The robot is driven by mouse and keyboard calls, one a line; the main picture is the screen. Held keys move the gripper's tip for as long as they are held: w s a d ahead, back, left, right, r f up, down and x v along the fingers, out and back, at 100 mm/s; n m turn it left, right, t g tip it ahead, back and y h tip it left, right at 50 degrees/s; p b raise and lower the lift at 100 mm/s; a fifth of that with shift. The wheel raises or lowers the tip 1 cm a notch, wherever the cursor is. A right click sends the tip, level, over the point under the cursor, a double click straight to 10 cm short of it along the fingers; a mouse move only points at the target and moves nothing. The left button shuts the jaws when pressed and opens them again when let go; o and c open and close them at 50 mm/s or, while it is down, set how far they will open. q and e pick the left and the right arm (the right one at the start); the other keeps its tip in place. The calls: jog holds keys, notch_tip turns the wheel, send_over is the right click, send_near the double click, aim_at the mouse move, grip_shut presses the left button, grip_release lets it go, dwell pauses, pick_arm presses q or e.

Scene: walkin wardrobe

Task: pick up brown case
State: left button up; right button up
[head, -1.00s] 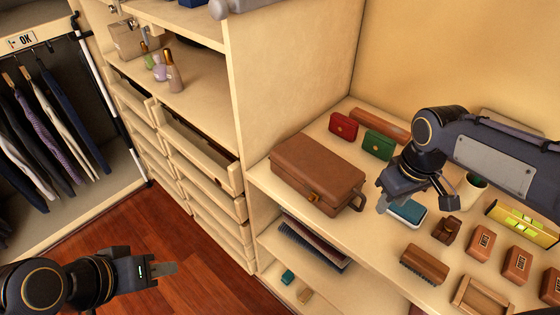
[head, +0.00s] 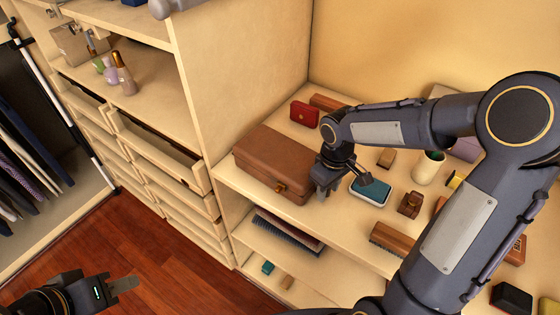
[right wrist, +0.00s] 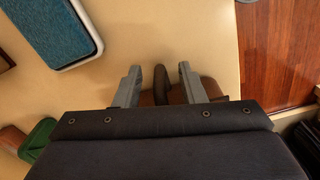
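The brown case (head: 272,165) lies flat on the shelf top, its clasp facing the front. My right gripper (head: 324,190) is at the case's right end, where the handle sits, and hides the handle in the head view. In the right wrist view the two grey fingers (right wrist: 160,88) are apart, with the dark brown handle (right wrist: 187,80) between them. Whether they touch it cannot be told. My left gripper (head: 124,285) is low at the left over the floor, away from the case; its finger gap is not clear.
A teal-topped item (head: 371,191) lies just right of my right gripper. A red box (head: 305,114) stands behind the case. A brush (head: 392,238) and a cup (head: 428,167) are further right. A tall cabinet side panel (head: 245,85) rises left of the case.

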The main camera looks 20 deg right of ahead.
jog(key=shift+c, duration=0.4)
grip_shut()
dwell(0.9)
